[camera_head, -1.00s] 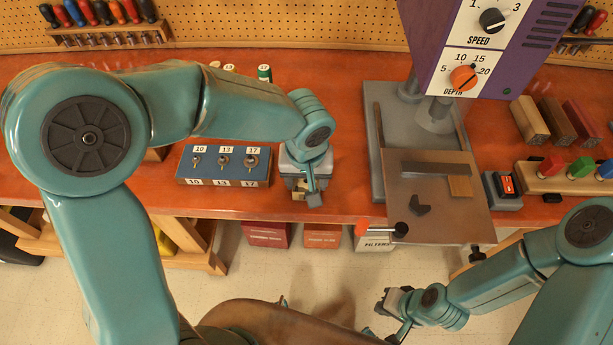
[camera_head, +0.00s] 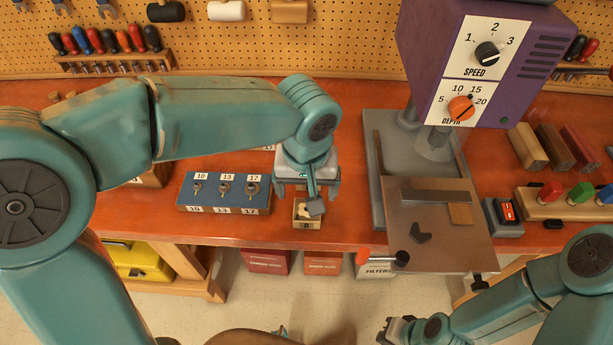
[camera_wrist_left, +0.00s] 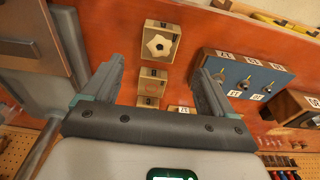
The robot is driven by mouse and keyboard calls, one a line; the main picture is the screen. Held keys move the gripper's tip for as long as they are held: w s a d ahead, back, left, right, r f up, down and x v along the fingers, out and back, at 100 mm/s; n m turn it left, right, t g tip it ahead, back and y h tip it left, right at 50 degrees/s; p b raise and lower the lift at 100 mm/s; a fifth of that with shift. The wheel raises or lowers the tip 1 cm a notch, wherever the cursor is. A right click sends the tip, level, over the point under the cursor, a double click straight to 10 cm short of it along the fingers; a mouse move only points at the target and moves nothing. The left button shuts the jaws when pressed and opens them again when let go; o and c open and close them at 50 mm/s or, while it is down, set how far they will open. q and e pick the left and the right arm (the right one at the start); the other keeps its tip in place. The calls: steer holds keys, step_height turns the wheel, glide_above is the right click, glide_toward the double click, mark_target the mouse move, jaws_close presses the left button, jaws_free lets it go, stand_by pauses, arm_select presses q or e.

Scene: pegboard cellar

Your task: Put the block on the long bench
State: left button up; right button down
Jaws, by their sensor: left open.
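A small tan wooden block (camera_head: 460,214) lies on the brown drill press table (camera_head: 440,240); I cannot tell if it is the task's block. My left gripper (camera_head: 307,197) is open and empty above the long orange-red bench (camera_head: 345,225). Just below it, near the front edge, stands a small wooden box (camera_head: 305,221) with a cream piece inside. In the left wrist view the box (camera_wrist_left: 147,52) shows a cream star-shaped knob, between and beyond the open fingers (camera_wrist_left: 163,65). My right gripper (camera_head: 392,331) is low at the bottom edge, its jaws unclear.
A blue panel with key switches (camera_head: 224,192) stands left of my left gripper. The purple drill press (camera_head: 480,60) stands to its right. Brown and red bars (camera_head: 555,147) and a rack with coloured knobs (camera_head: 570,203) are at the right. Smaller wooden boxes (camera_wrist_left: 152,88) show in the wrist view.

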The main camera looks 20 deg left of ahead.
arm_select(q)
step_height(320, 180, up, 4)
steer(key=shift+s+f, duration=0.15)
steer(key=shift+f, duration=0.05)
steer(key=shift+s+f, duration=0.1)
steer(key=shift+s, duration=0.05)
stand_by(0.4)
